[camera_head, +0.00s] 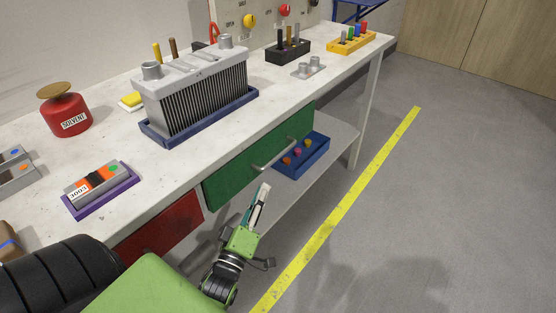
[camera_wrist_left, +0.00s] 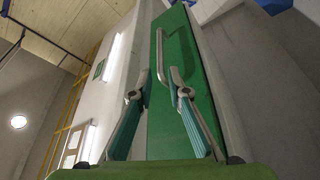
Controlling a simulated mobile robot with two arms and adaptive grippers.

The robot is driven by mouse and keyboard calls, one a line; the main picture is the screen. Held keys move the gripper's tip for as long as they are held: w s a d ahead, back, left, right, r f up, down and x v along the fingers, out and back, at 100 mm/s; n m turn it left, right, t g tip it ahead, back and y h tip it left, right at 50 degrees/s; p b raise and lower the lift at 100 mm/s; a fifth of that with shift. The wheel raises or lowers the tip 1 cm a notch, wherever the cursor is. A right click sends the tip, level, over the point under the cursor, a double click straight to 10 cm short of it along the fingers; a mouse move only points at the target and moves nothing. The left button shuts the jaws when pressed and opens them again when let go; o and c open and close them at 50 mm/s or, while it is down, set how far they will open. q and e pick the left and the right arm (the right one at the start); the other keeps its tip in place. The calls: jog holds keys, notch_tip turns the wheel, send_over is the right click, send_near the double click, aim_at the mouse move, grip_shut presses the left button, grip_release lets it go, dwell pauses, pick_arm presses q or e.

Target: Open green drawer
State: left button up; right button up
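The green drawer (camera_head: 235,172) sits under the workbench top and looks shut. Its pale bar handle (camera_head: 275,154) stands out from the front. My left gripper (camera_head: 265,188) is just below and in front of the handle, pointing up at it. In the left wrist view the two fingers (camera_wrist_left: 160,73) are apart, with the green drawer front (camera_wrist_left: 170,110) behind them. The handle (camera_wrist_left: 160,50) shows in line with the gap between the fingertips. I see no clear contact. My right gripper is not in view.
A red drawer (camera_head: 160,228) is left of the green one. A blue bin (camera_head: 303,157) with coloured knobs is on the lower shelf (camera_head: 342,138). The workbench top (camera_head: 190,158) holds a finned grey block (camera_head: 200,95) and a red solvent can (camera_head: 66,114). The floor (camera_head: 420,210) at right is clear.

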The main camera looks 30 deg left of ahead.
aim_at(278, 156)
pick_arm(q)
jog(key=x, duration=1.2)
jog(key=shift+w+b, duration=0.35)
jog(key=shift+b, duration=0.05)
jog(key=shift+w+a+r, duration=0.1)
jog(key=shift+w+a, duration=0.05)
jog(key=shift+w, duration=0.2)
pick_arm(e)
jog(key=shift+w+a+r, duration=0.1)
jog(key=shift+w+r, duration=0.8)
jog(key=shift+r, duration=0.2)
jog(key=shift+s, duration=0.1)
pick_arm(q)
grip_shut()
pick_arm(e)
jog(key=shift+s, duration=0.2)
